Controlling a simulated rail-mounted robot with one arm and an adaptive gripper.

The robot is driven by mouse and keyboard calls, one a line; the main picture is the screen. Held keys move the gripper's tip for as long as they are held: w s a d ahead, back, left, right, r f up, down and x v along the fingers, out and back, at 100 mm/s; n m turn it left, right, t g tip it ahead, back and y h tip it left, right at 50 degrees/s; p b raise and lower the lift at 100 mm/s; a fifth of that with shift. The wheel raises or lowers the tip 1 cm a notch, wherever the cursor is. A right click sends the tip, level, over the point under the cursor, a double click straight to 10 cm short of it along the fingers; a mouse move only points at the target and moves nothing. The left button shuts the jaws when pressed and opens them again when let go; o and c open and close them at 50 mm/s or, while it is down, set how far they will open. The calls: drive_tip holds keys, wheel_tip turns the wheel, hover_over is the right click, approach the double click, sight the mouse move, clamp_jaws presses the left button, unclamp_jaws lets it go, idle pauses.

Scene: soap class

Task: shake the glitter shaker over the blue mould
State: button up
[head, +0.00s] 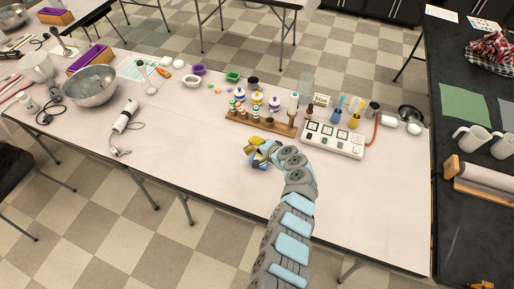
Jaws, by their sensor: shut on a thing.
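My gripper (257,151) is over the middle of the pale table, in front of the wooden rack. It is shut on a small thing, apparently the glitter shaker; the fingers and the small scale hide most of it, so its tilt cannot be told. Yellow and blue patches show at the gripper's end, and I cannot tell whether the blue belongs to the gripper or to the blue mould beneath it. No other blue mould is clear. A purple mould (198,69) and a green mould (232,77) lie at the back of the table.
The wooden rack (262,123) holds several small bottles. A white hotplate-like unit (333,139) stands to its right, near a blue cup (337,116). A metal bowl (90,86) and a stick blender (125,116) are at left. The table's front middle and right are clear.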

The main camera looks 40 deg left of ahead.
drive_tip(key=shift+f+m+g+y+b, duration=0.8)
drive_tip(key=shift+f+b, duration=0.45)
drive_tip(key=shift+b, duration=1.8)
drive_tip(key=m+g+b, duration=0.1)
drive_tip(key=b, duration=0.3)
drive_tip(key=shift+f, duration=0.2)
drive_tip(key=m+y+b, duration=0.1)
drive_tip(key=b, duration=0.3)
drive_tip(key=m+g+y+b, duration=0.1)
drive_tip(key=b, duration=0.3)
drive_tip(key=f+m+g+y+b, duration=0.1)
drive_tip(key=b, duration=0.3)
drive_tip(key=shift+w+m, duration=0.25)
drive_tip(key=shift+m, duration=0.05)
drive_tip(key=m+b, duration=0.1)
drive_tip(key=b, duration=0.2)
drive_tip(key=shift+d+f+g+y, duration=0.1)
drive_tip(key=shift+f+g+y, duration=0.1)
drive_tip(key=shift+g+y, duration=0.2)
drive_tip(key=m+b, duration=0.1)
drive_tip(key=b, duration=0.1)
drive_tip(key=shift+w+y+b, duration=0.1)
drive_tip(key=shift+y+b, duration=0.2)
drive_tip(key=shift+y, duration=0.1)
drive_tip(key=shift+f+m+y+b, duration=0.15)
drive_tip(key=shift+m+y+b, duration=0.35)
drive_tip(key=shift+m+b, duration=0.4)
drive_tip(key=shift+b, duration=0.3)
drive_tip(key=shift+w+r, duration=0.1)
drive_tip(key=shift+r, duration=0.1)
